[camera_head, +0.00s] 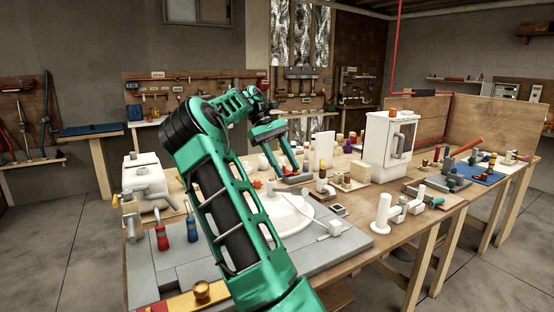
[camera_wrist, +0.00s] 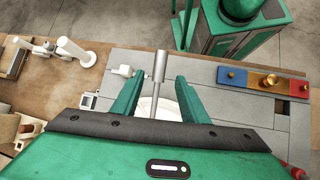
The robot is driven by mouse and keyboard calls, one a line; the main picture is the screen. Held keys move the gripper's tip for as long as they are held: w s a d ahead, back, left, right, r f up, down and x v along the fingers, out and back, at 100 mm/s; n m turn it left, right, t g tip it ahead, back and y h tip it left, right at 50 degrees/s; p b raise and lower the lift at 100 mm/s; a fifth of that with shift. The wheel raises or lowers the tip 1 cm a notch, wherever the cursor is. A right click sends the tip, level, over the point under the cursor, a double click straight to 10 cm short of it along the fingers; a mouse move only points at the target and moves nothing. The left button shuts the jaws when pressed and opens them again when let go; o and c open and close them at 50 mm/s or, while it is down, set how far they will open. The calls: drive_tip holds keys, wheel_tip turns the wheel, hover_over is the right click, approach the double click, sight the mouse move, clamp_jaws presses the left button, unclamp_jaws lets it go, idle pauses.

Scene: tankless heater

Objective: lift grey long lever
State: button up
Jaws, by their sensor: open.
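The grey long lever (camera_wrist: 158,72) is a slim metal-looking rod in the wrist view. It stands out between the two green fingers of my gripper (camera_wrist: 158,78), with visible gaps on both sides. Its lower end is hidden behind the gripper body, over the white basin (camera_wrist: 145,104). In the head view my gripper (camera_head: 284,168) reaches down over the far side of the bench, behind the white round basin (camera_head: 290,212). I cannot make out the lever clearly in the head view. The jaws are open and hold nothing.
A white heater box (camera_head: 388,146) stands to the right of my gripper. White pipe fittings (camera_head: 384,212) stand at the bench's front right. Small blocks crowd the bench around the gripper.

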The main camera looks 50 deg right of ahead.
drive_tip(key=shift+v, duration=1.8)
drive_tip(key=shift+s+f, duration=0.1)
